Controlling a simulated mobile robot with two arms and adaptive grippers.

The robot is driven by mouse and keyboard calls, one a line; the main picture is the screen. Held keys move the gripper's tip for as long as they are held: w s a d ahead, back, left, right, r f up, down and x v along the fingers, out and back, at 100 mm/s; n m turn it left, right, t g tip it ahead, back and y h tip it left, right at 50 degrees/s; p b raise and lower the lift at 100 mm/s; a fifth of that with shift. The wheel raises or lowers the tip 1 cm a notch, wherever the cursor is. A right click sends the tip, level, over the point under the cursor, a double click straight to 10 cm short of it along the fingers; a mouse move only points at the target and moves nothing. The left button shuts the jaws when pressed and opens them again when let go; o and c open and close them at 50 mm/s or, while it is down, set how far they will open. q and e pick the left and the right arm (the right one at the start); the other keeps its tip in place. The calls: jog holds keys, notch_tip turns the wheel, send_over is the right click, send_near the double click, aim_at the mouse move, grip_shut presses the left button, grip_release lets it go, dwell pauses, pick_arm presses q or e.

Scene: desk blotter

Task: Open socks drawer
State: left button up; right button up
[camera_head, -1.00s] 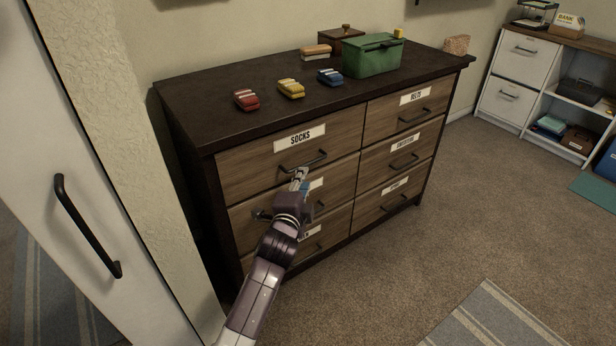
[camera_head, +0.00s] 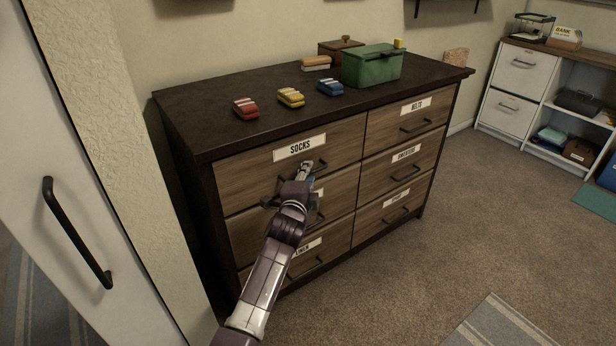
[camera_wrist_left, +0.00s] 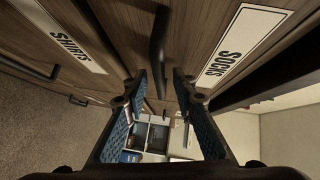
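The socks drawer (camera_head: 250,172) is the top left drawer of a dark-topped wooden dresser. It looks closed, its front flush with the others. Its white SOCKS label (camera_head: 300,147) also shows in the left wrist view (camera_wrist_left: 238,45). My left gripper (camera_head: 306,166) is at the drawer's dark bar handle (camera_head: 320,166) and partly hides it. In the left wrist view, the blue-padded fingers of my left gripper (camera_wrist_left: 160,85) are spread apart. The handle (camera_wrist_left: 159,40) lies between their lines, with gaps on both sides. My right gripper is not in view.
Red (camera_head: 246,108), yellow (camera_head: 291,97) and blue (camera_head: 330,86) folded items and a green box (camera_head: 372,66) sit on the dresser top. A white cabinet door (camera_head: 80,200) stands close at the left. Carpet (camera_head: 450,240) in front is open.

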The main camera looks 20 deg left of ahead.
pick_arm(q)
jog(key=shift+w, duration=0.1)
grip_shut()
dwell(0.5)
